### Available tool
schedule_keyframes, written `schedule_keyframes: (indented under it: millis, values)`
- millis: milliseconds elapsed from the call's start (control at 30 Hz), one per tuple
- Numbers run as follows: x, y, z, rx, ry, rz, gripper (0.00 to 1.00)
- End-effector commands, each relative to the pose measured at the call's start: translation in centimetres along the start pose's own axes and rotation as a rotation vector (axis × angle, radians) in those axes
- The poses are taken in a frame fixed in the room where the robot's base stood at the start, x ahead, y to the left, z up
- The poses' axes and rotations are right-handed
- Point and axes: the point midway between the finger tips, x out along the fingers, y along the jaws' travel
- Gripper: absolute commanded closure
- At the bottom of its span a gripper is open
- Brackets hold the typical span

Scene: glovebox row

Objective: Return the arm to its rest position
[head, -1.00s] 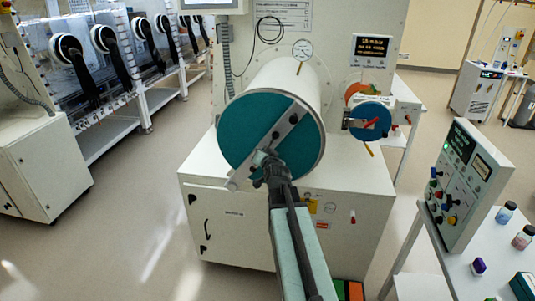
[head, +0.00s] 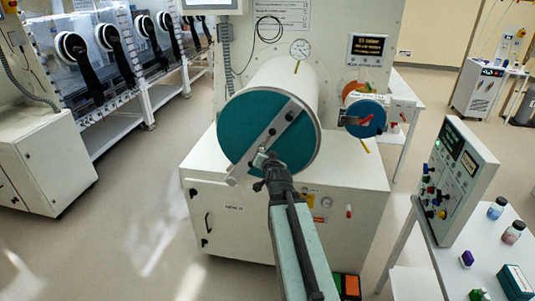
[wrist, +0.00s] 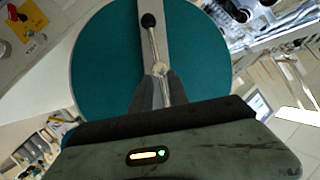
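My gripper (head: 262,157) is at the end of my outstretched arm, in front of the round teal door (head: 297,145) of the white cylindrical chamber (head: 285,82). A pale bar (head: 282,125) with dark knobs crosses the door at a slant, and my fingertips overlap its lower part in the head view. In the wrist view my two grey fingers (wrist: 160,72) are close together before the door. A thin metal rod with a black ball end (wrist: 149,20) runs down between them. I cannot tell whether they touch or grip it.
A smaller blue-faced port (head: 365,118) is right of the chamber. A tilted control panel (head: 455,180) stands on a white table (head: 430,250) with bottles at the right. Gloveboxes (head: 95,65) line the back left. Open floor (head: 150,210) lies left of the chamber cabinet.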

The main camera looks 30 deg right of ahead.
Motion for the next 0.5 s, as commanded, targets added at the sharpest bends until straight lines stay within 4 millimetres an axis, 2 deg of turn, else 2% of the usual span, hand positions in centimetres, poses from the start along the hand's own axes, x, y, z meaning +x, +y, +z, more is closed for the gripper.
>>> schedule_keyframes:
  millis: [500]
  values:
    - [0.07,0.45,-0.20,0.001,0.003,0.005,0.79]
